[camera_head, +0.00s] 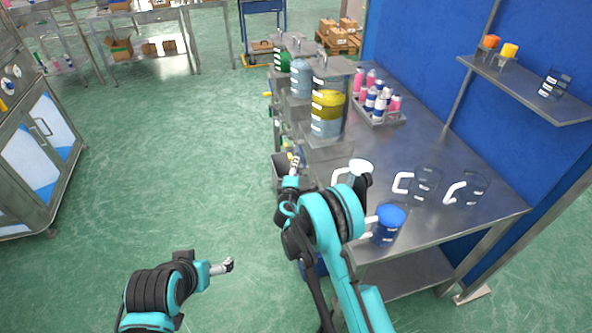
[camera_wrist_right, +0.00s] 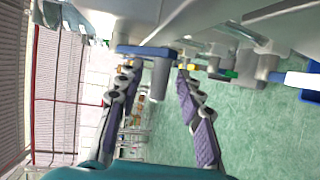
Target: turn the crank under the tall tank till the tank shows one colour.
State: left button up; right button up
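The tall tank (camera_head: 327,112) stands at the bench's left edge in the head view. It shows a yellow layer above a pale blue-grey layer. In the right wrist view, a crank with a grey-blue bar (camera_wrist_right: 146,52) and a hanging cylindrical handle (camera_wrist_right: 159,82) shows under grey metal. My right gripper (camera_head: 294,163) is below the tank in the head view. In the right wrist view its fingers (camera_wrist_right: 157,72) are spread on both sides of the handle, with gaps visible. My left gripper (camera_head: 228,265) is over the floor at lower left, far from the tank; its finger opening is too small to judge.
Other tanks with pale blue (camera_head: 301,80) and green (camera_head: 284,62) contents stand behind. The floor to the left is open.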

jog(key=shift+w, duration=0.15)
grip_shut()
jog(key=shift+f, duration=0.1)
jog(key=shift+w+a+f, duration=0.2)
jog(key=shift+w+f, duration=0.55)
jog(key=shift+w, duration=0.25)
jog(key=shift+w+a+f, duration=0.15)
jog(key=shift+w+f, duration=0.6)
jog(key=shift+w, duration=0.2)
